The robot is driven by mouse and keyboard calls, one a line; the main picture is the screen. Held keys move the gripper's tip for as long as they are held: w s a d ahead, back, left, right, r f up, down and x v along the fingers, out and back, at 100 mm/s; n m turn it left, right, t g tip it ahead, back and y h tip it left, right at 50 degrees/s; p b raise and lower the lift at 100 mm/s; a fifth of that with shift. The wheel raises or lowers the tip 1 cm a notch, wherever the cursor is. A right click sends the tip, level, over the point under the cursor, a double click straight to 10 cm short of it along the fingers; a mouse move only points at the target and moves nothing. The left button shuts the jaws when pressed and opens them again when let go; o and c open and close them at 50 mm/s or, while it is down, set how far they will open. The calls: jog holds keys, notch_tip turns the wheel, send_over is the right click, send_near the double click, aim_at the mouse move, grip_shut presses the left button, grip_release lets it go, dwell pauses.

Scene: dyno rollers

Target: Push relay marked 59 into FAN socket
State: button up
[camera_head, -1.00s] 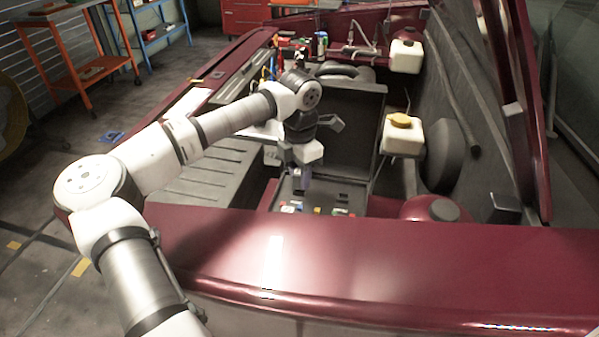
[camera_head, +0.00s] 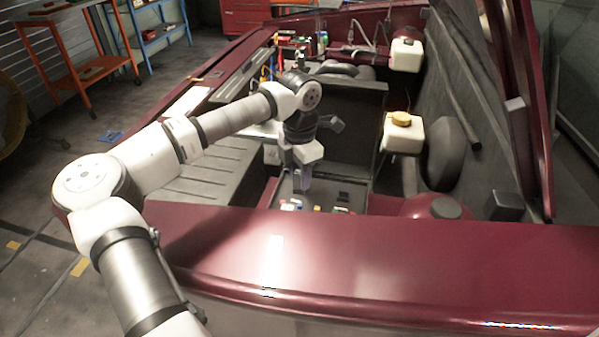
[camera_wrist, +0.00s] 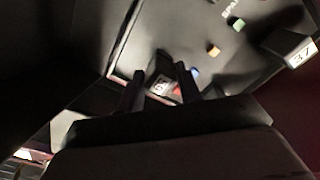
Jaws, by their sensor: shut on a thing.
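My gripper (camera_wrist: 162,84) is shut on a small dark relay (camera_wrist: 160,66) with a pale label and a red part showing between the fingers. The label's number is too blurred to read. In the camera_head view my gripper (camera_head: 301,187) points down, low over the fuse box (camera_head: 343,197) in the engine bay. The wrist view shows the dark box panel (camera_wrist: 262,72) beyond the fingers, with a printed word that looks like SPARE. I cannot tell whether the relay touches the panel, and I cannot make out the FAN socket.
A relay marked 37 (camera_wrist: 297,51) stands at the right of the wrist view. Small coloured fuses, one orange (camera_wrist: 213,49) and one green (camera_wrist: 239,24), sit on the panel. The maroon front body panel (camera_head: 400,250) and a yellow-capped reservoir (camera_head: 402,137) flank the bay.

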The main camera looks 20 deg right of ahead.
jog(key=shift+f, duration=0.2)
jog(key=o, duration=1.3)
notch_tip(320, 180, up, 14)
jog(key=shift+f+b, duration=0.1)
jog(key=shift+b, duration=0.25)
